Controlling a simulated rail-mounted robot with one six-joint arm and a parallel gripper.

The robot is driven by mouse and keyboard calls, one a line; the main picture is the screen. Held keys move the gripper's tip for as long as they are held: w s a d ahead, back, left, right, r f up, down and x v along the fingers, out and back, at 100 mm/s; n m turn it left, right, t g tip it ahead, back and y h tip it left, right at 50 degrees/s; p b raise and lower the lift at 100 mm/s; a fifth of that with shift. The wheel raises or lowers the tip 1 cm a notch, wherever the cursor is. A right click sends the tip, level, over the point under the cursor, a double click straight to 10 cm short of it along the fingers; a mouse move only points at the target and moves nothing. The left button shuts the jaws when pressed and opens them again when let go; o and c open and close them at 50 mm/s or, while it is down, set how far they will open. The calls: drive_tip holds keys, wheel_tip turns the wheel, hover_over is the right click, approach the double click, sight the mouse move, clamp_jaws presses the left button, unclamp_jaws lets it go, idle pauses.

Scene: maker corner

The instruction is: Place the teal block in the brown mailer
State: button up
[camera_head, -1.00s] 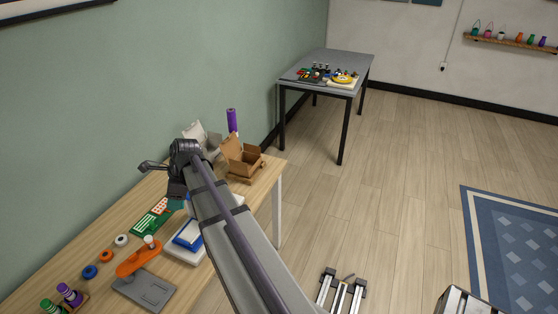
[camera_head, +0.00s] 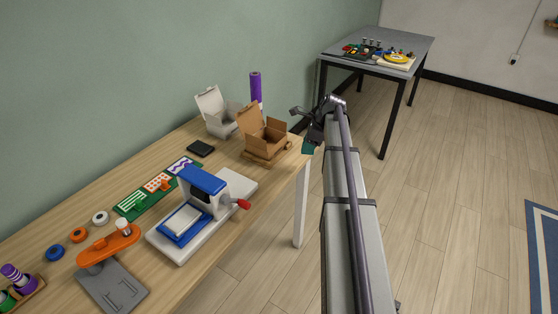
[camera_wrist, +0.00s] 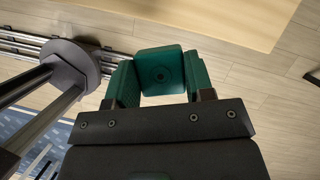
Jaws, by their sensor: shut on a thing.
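The teal block (camera_head: 309,148) is held in my gripper (camera_head: 312,138), just off the right end of the wooden table. In the wrist view the teal block (camera_wrist: 160,70) sits between the two jaws, which are shut on it. The brown mailer (camera_head: 265,144) stands open, lid up, near the right end of the table. My gripper is to the right of the mailer and apart from it. The mailer does not show clearly in the wrist view.
A white open box (camera_head: 219,117) stands behind the brown mailer, with a purple roll (camera_head: 256,88) nearby. A blue and white press (camera_head: 203,190), a black pad (camera_head: 201,148) and craft pieces lie further left.

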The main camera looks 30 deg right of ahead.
drive_tip(key=shift+w+d+f, duration=0.15)
drive_tip(key=shift+d+f, duration=0.65)
drive_tip(key=shift+d, duration=0.1)
drive_tip(key=shift+r, duration=0.1)
hover_over(268, 144)
drive_tip(key=s+a, duration=0.2)
drive_tip(key=s, duration=0.1)
drive_tip(key=f+b, duration=0.2)
drive_tip(key=shift+s+d+f+b, duration=0.2)
drive_tip(key=shift+s+f+b, duration=0.1)
drive_tip(key=shift+s+b, duration=0.05)
wheel_tip(268, 144, down, 5)
drive_tip(key=b, duration=0.5)
drive_tip(key=shift+w+a+r, duration=0.15)
drive_tip(key=shift+w+a, duration=0.05)
drive_tip(key=shift+w, duration=0.15)
drive_tip(key=shift+r, duration=0.15)
drive_tip(key=o, duration=0.9)
drive_tip(key=shift+o, duration=0.2)
